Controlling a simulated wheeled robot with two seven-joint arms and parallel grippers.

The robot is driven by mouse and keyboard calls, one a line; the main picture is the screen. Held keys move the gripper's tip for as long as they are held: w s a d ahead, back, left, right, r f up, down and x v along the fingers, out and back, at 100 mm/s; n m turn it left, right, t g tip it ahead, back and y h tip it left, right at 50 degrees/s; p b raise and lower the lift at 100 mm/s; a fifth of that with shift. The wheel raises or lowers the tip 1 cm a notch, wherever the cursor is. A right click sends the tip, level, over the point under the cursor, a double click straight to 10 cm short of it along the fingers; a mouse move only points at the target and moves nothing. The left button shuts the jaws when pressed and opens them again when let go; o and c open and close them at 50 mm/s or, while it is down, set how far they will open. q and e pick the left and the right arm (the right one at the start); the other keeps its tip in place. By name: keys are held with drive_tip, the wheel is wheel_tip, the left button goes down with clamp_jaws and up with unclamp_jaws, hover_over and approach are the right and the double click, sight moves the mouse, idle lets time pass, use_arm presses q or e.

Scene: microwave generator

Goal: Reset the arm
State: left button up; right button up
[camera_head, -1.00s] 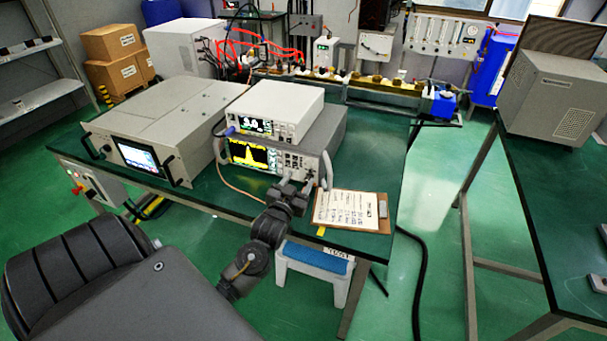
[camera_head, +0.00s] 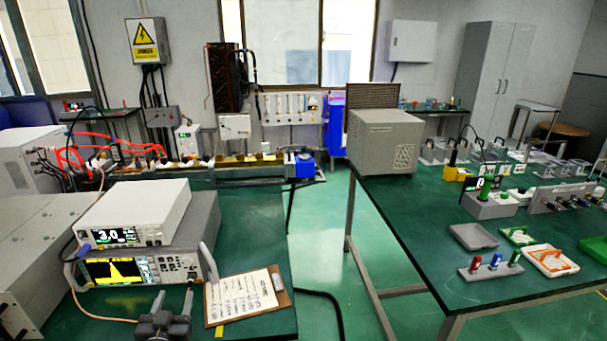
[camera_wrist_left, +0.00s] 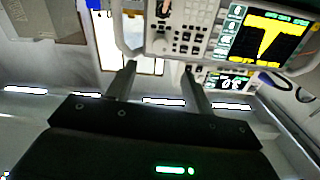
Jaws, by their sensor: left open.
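My left gripper (camera_head: 173,298) is at the bottom of the head view, in front of the lower right corner of the instrument with a yellow trace on its screen (camera_head: 130,270). In the left wrist view my left gripper (camera_wrist_left: 159,70) has its two fingers apart with nothing between them. The instrument's knob and button panel (camera_wrist_left: 185,28) is just beyond the fingertips; I cannot tell whether they touch it. My right gripper is not in view.
A white meter reading 3.0 (camera_head: 140,215) sits on the instrument. A clipboard (camera_head: 245,297) lies to its right on the green table. Across a floor gap, another green table (camera_head: 400,215) holds a grey box (camera_head: 380,143), trays (camera_head: 473,237) and small coloured parts.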

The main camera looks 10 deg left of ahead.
use_arm(q)
drive_tip(key=s+d+f+m+g+h, duration=0.2)
drive_tip(key=s+d+f+g+h, duration=0.2)
drive_tip(key=s+d+f+g, duration=0.35)
drive_tip(key=s+d+f+m+g+h, duration=0.1)
drive_tip(key=s+d+f+g, duration=0.3)
drive_tip(key=s, duration=0.5)
drive_tip(key=s+d+f+m+g+h, duration=0.1)
drive_tip(key=s+d+f+g, duration=0.1)
drive_tip(key=s+d, duration=0.5)
wheel_tip(320, 180, down, 25)
drive_tip(key=s+a+g, duration=0.1)
drive_tip(key=s, duration=0.1)
drive_tip(key=s+a+f+g, duration=0.1)
drive_tip(key=s+a+f, duration=0.2)
drive_tip(key=s+f, duration=1.3)
drive_tip(key=shift+s+f+m, duration=0.2)
drive_tip(key=shift+s+m, duration=0.2)
drive_tip(key=shift+s, duration=0.1)
drive_tip(key=shift+g, duration=0.25)
